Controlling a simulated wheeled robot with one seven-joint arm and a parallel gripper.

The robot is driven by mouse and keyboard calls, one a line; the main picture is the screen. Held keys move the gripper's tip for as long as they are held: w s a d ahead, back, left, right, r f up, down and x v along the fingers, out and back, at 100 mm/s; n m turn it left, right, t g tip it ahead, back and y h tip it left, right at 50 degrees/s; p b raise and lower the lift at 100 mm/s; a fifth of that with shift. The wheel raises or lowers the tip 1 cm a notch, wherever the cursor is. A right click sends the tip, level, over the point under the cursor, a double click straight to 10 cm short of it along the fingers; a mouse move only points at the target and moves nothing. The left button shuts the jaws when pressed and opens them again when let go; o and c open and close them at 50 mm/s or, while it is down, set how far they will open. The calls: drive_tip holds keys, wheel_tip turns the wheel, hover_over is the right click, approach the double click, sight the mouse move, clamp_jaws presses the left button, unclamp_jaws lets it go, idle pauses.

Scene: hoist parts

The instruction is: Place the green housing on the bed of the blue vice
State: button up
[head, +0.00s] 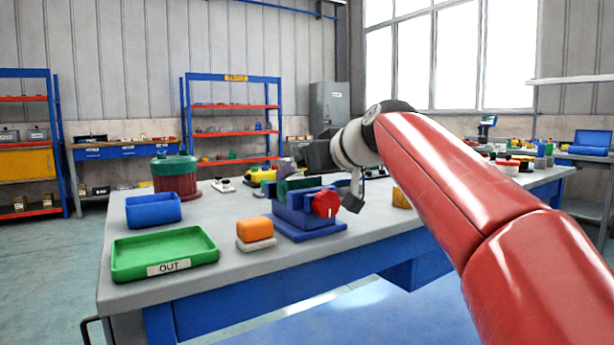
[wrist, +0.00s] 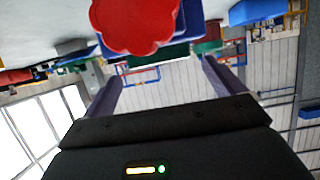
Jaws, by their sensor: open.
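The blue vice (head: 296,222) stands on the grey bench, with a round red knob (head: 326,204) facing me. The green housing (head: 298,184) sits in the top of the vice, partly hidden by the vice's jaws; how it rests on the bed is hidden. My gripper (head: 320,184) is open near the top of the vice, one finger to each side. Its spread fingers show empty in the wrist view (wrist: 165,80).
An orange block (head: 255,228) on a pale base is left of the vice. A green OUT tray (head: 165,254), a blue bin (head: 153,209) and a green-topped red drum (head: 175,180) stand further left. A yellow part (head: 401,198) is to the right. The front bench edge is clear.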

drive_tip(key=v, duration=0.6)
drive_tip(key=shift+s+d, duration=0.2)
drive_tip(key=shift+s, duration=0.05)
drive_tip(key=shift+r, duration=0.1)
drive_tip(key=s+d+f+m+g+h, duration=0.2)
drive_tip(key=s+d+f, duration=0.2)
drive_tip(key=s+f, duration=0.4)
drive_tip(key=s+d+f+m+g+h, duration=0.1)
drive_tip(key=s+d+f+m+h, duration=0.1)
drive_tip(key=s+f, duration=0.7)
drive_tip(key=s+d+f+m+g+h, duration=0.2)
drive_tip(key=s+d+f, duration=0.3)
drive_tip(key=f, duration=1.5)
drive_tip(key=s+h, duration=0.1)
drive_tip(key=s, duration=0.3)
drive_tip(key=shift+d+f+m+g+h, duration=0.3)
drive_tip(key=shift+d+f+m, duration=0.05)
drive_tip(key=shift+d+m, duration=0.05)
drive_tip(key=shift+d+r+p, duration=0.15)
drive_tip(key=shift+r+p, duration=1)
drive_tip(key=shift+r, duration=0.05)
drive_tip(key=shift+d+r+p, duration=0.2)
drive_tip(key=shift+r+p, duration=0.9)
drive_tip(key=shift+r, duration=0.05)
drive_tip(key=shift+c, duration=0.2)
